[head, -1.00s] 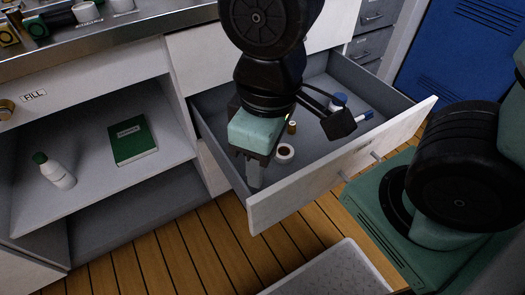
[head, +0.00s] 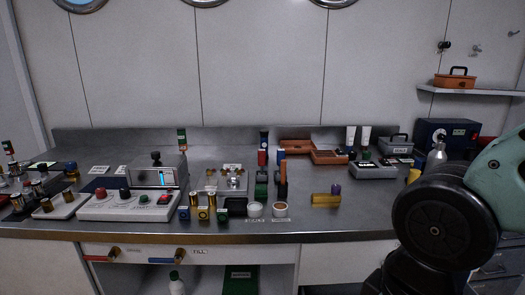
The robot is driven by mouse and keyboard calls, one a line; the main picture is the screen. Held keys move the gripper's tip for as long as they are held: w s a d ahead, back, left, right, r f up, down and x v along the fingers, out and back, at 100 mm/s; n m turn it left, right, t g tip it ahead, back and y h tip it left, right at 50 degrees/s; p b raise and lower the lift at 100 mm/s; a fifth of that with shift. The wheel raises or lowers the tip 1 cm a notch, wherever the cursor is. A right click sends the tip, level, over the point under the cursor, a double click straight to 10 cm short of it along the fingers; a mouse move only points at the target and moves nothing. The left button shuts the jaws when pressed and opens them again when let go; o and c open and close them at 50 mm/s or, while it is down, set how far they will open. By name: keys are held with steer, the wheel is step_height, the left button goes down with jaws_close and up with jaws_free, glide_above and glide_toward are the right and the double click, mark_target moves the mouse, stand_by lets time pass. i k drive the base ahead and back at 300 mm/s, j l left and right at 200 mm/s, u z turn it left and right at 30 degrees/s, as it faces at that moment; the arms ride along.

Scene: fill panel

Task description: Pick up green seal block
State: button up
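A small dark green block (head: 222,214) with a pale mark on its face stands near the front edge of the steel counter. It is at the right end of a short row with a yellow block (head: 184,213) and a blue block (head: 203,213). A dark box is close on its right. My gripper is out of view; only black and pale green links of my arm show at the right edge, well to the right of the blocks. Whether my gripper holds anything is hidden.
A control panel (head: 125,205) stands left of the blocks, with brass cylinders behind them. A white cup (head: 255,210) and a brown-filled cup (head: 280,210) stand to the right. A brass cylinder (head: 325,200) lies farther right. The counter's front right is clear.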

mark_target(222, 215)
steer(key=j+z, duration=0.2)
steer(key=z, duration=0.2)
steer(key=j+z, duration=0.25)
steer(key=z, duration=0.15)
steer(key=j+z, duration=0.2)
steer(key=z, duration=0.2)
steer(key=k+j+z, duration=0.1)
steer(key=j, duration=0.35)
steer(key=k+j+z, duration=0.1)
steer(key=k+j, duration=0.15)
steer(key=j, duration=0.15)
steer(key=k+j+z, duration=0.1)
steer(key=j, duration=0.3)
steer(key=k+j+z, duration=0.1)
steer(key=k+j, duration=0.2)
steer(key=j, duration=0.1)
